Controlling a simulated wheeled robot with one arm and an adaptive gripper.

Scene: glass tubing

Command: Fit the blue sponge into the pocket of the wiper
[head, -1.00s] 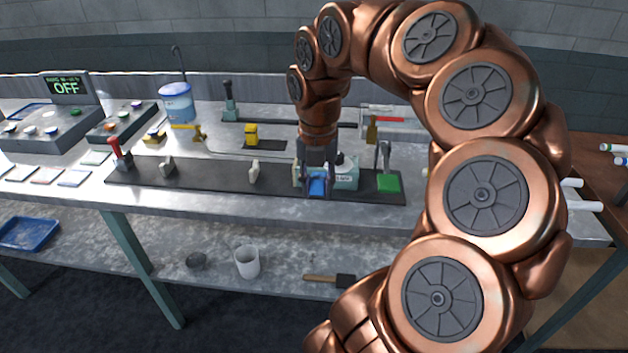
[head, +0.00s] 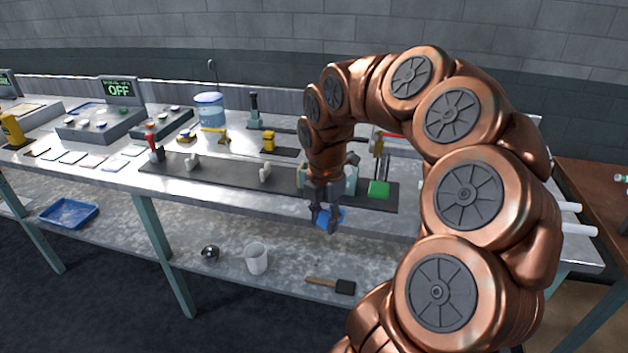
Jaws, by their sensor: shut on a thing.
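My gripper (head: 324,226) points down and is shut on the blue sponge (head: 325,216). The sponge shows between the fingers and to either side of them. In the head view, gripper and sponge appear in front of the bench's front edge, above the lower shelf. A pale teal block (head: 350,180) stands on the dark strip just behind my gripper and is partly hidden by it. It may be the wiper, but I cannot tell, and no pocket can be made out.
The dark strip (head: 225,177) carries a red-handled lever (head: 152,146), small pale posts and a green block (head: 378,189).

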